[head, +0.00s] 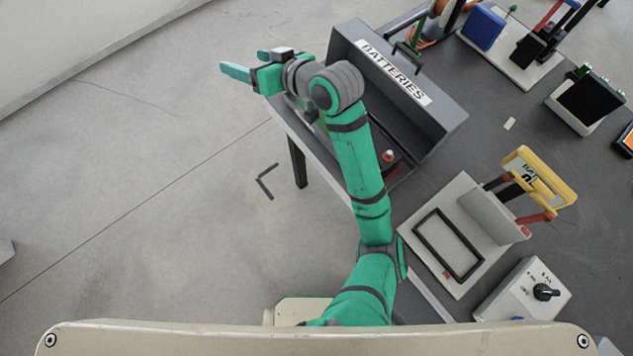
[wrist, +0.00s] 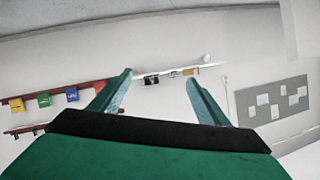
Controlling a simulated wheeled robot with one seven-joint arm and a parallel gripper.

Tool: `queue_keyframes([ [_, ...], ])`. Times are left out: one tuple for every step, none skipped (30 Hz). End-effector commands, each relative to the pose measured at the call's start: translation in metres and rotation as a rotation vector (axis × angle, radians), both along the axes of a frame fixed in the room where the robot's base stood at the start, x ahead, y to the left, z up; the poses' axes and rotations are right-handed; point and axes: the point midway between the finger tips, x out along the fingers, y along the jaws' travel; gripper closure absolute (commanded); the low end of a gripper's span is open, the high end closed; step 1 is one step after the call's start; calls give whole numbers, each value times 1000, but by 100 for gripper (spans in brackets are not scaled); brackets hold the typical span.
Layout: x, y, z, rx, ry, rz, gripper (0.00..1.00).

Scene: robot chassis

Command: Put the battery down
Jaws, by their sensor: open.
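My gripper (head: 240,66) is open in the head view, past the left edge of the table and over the floor. In the wrist view its two fingers (wrist: 158,97) stand apart with nothing between them. A black battery with a red terminal (head: 388,156) sits in the grey bin labelled BATTERIES (head: 440,117), partly hidden by my arm. A yellow-handled thing with a partly hidden "BAT" label (head: 540,180) stands beside a light tray with a black rectangular frame (head: 447,245).
The dark table (head: 545,140) also holds a control box with a black knob (head: 545,292), a blue box (head: 484,28) and a dark device in a white holder (head: 590,100). The wrist view faces a wall with shelves and a grey board (wrist: 272,100). The floor on the left is mostly clear.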

Motion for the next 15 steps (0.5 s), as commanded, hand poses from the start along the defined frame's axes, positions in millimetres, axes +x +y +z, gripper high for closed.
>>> queue_keyframes([
  [-1,9,2,54,-13,-18,31],
  [0,12,4,82,-24,-33,31],
  [1,15,6,118,-35,-52,31],
  [1,17,6,144,-44,-68,31],
  [1,19,8,170,-51,-85,31],
  [1,21,8,202,-61,-106,31],
  [1,22,8,226,-67,-123,31],
  [1,23,8,249,-73,-140,31],
  [0,23,7,278,-81,-165,31],
  [-1,24,6,299,-85,-183,31],
  [-1,22,4,319,-88,-204,31],
  [-3,21,2,345,-94,-231,31],
  [-4,21,0,362,-96,-251,31],
  [-6,20,-3,378,-99,-271,31],
  [-8,18,-6,399,-102,-299,31],
])
